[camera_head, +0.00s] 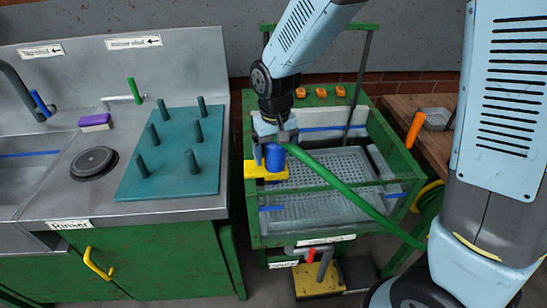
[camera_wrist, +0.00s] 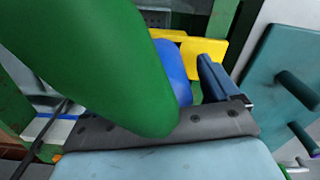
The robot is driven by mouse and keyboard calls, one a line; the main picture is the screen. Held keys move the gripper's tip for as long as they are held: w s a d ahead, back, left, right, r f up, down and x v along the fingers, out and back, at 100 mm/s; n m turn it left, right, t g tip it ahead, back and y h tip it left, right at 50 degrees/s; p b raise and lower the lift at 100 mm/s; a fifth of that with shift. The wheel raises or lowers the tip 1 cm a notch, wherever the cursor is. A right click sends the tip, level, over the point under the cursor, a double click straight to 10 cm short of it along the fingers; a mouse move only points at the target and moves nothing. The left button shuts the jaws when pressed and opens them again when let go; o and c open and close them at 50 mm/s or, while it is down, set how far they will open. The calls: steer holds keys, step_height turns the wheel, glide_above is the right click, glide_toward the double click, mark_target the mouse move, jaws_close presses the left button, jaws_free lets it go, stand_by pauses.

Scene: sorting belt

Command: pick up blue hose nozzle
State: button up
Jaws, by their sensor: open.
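The blue hose nozzle (camera_head: 275,157) sits at the yellow holder (camera_head: 258,172) on the left rim of the green-framed wash basin (camera_head: 255,222). A thick green hose (camera_head: 335,181) runs from the nozzle down to the right. My gripper (camera_head: 273,138) is open, pointing down right at the nozzle. In the wrist view the blue nozzle (camera_wrist: 172,68) shows between the green hose and one dark blue finger (camera_wrist: 218,80), with a small gap to that finger. The hose fills the left foreground and hides the other finger, so contact there cannot be told.
A teal peg board (camera_head: 172,155) lies on the steel sink counter at left, beside a black round lid (camera_head: 94,161) and a purple-topped brush (camera_head: 95,122). Orange blocks (camera_head: 320,92) line the basin's back edge. A wooden table (camera_head: 430,140) stands at right.

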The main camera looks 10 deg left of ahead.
steer(key=shift+c, duration=0.3)
steer(key=c, duration=1.3)
steer(key=shift+o, duration=0.2)
step_height(320, 180, up, 10)
steer(key=shift+r, duration=0.1)
steer(key=o, duration=0.6)
steer(key=shift+c, duration=1.2)
